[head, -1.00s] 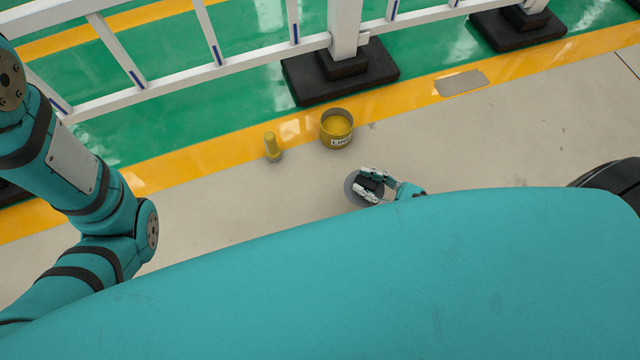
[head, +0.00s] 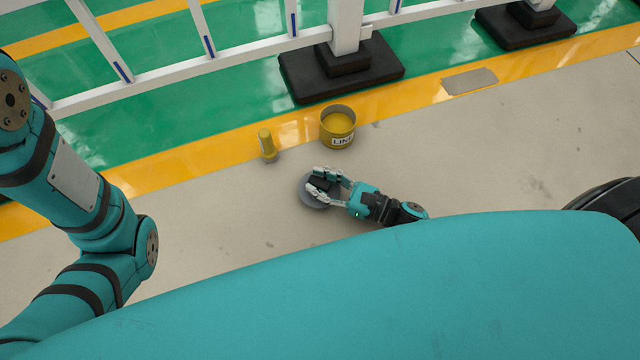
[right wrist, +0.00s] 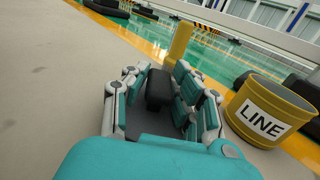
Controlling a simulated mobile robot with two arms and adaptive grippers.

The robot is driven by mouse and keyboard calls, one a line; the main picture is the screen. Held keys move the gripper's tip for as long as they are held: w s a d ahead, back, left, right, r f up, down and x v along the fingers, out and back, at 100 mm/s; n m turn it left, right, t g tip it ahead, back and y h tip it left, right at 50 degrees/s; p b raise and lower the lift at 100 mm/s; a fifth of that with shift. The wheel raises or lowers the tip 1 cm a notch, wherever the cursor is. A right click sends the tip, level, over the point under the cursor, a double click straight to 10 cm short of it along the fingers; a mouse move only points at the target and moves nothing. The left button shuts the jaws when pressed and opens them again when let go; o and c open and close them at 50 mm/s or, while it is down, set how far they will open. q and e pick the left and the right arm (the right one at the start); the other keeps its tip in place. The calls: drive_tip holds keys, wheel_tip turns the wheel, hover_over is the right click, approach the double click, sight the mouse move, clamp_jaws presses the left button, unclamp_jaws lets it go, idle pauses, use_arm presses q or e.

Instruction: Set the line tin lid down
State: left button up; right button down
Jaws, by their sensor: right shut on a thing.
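The line tin lid (head: 309,196) is a grey round disc with a dark block-like grip on top. My right gripper (head: 322,183) is shut on that dark grip, which also shows between the fingers in the right wrist view (right wrist: 159,88). I cannot tell whether the lid touches the floor. The open yellow line tin (head: 338,128), labelled LINE, stands upright behind and to the right of the lid. It is also at the right of the right wrist view (right wrist: 265,112). My left arm comes in from the left, but its gripper is out of frame.
A yellow post-like object (head: 267,145) stands on the floor left of the tin. Behind runs a white railing (head: 200,72) on black bases (head: 340,75), beyond a yellow floor stripe. Bare grey floor (head: 225,212) is free to the left of the lid.

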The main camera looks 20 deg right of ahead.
drive_tip(key=shift+f+b, duration=0.3)
drive_tip(key=shift+f, duration=0.15)
drive_tip(key=c, duration=1.4)
unclamp_jaws()
drive_tip(key=shift+w+a, duration=0.1)
drive_tip(key=o, duration=0.3)
drive_tip(key=shift+f, duration=0.1)
drive_tip(key=shift+w, duration=0.1)
drive_tip(key=shift+s+d+r+p, duration=0.4)
drive_tip(key=shift+d+r+p, duration=0.05)
drive_tip(key=shift+r+p, duration=0.2)
drive_tip(key=p+v, duration=0.4)
drive_tip(key=v, duration=0.6)
drive_tip(key=shift+s+r, duration=0.1)
drive_tip(key=shift+s+d+p, duration=0.35)
drive_tip(key=shift+s+d, duration=0.05)
